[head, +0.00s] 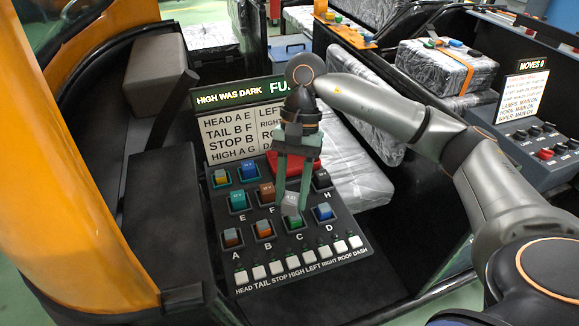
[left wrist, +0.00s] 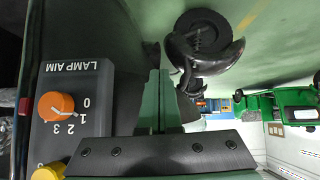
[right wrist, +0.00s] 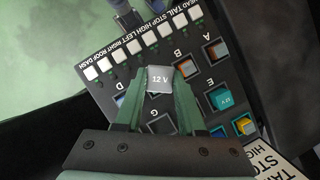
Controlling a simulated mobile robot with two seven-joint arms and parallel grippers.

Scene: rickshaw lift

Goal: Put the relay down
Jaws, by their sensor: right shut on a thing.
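My right gripper (head: 291,196) points down over the black relay panel (head: 290,247) and is shut on a grey relay (head: 291,206). In the right wrist view the relay's top (right wrist: 160,79) reads "12 V" between the green fingertips (right wrist: 158,88). My left gripper (left wrist: 160,75) is shut and empty, away from the panel.
A sign headed "HIGH WAS DARK" (head: 229,98) stands behind the panel. White switches (head: 292,265) line its front edge. A lamp aim box (left wrist: 75,100) with an orange knob (left wrist: 60,106) is beside my left gripper. Orange bodywork (head: 85,190) borders the left side.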

